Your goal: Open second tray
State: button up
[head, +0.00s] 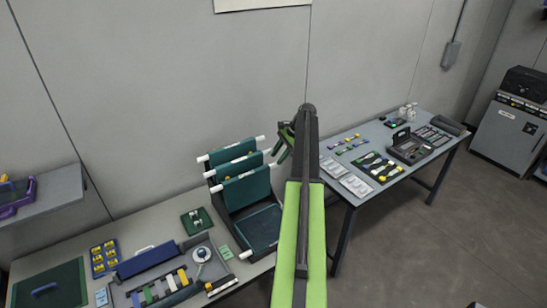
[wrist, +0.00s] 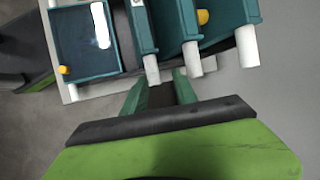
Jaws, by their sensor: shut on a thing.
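A dark rack holds several teal trays with white rod ends. The lowest tray (head: 262,228) lies flat; it shows in the wrist view (wrist: 72,45) with a white oval part in it. The front raised tray, the second tray (head: 247,188), stands steeply tilted above it, with more raised trays (head: 234,152) behind. My gripper (head: 284,143) is at the right side of the raised trays. In the wrist view, its green fingers (wrist: 158,82) are shut around the white rod end (wrist: 152,70) of the second tray. The exact contact is partly hidden.
The left bench holds a dark green mat (head: 48,288), a small green tray (head: 197,221) and a grey tool tray (head: 172,285). A second table (head: 350,195) with tools stands right of my arm. The wall is close behind the rack.

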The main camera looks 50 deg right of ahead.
jog(key=p+v, duration=0.9)
jog(key=v, duration=0.3)
jog(key=shift+s+a, duration=0.1)
jog(key=shift+s, duration=0.05)
